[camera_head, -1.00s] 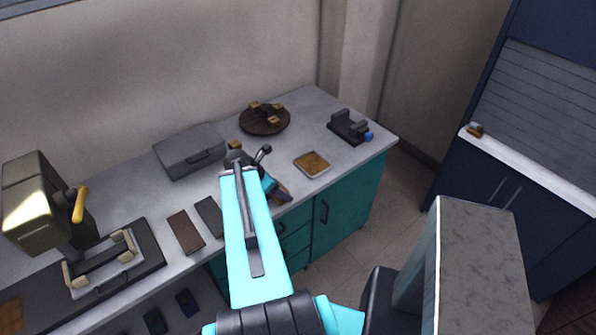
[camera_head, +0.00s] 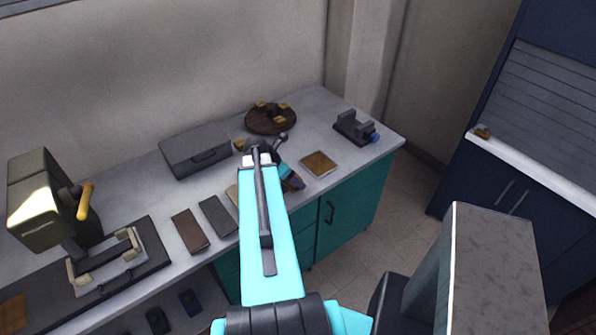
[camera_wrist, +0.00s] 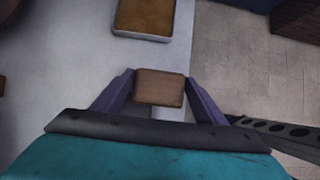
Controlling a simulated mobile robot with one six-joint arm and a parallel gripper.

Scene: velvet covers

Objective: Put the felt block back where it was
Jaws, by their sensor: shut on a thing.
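My gripper (camera_wrist: 160,90) is shut on a small brown block, the felt block (camera_wrist: 159,87), with a purple finger on each side of it in the wrist view. In the head view my gripper (camera_head: 293,182) is over the front part of the grey counter (camera_head: 352,172), left of a square tan pad in a pale frame (camera_head: 319,163). My arm hides much of that spot, and I cannot tell how high the block is held. The framed pad also shows at the top of the wrist view (camera_wrist: 145,15).
A round dark board (camera_head: 261,126) with several small yellowish blocks stands behind. A grey case (camera_head: 195,150), flat dark slabs (camera_head: 190,231) and a press-like machine (camera_head: 38,205) are left. A dark clamp-like fixture (camera_head: 352,131) is right. Another small block (camera_head: 482,132) lies on the right ledge.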

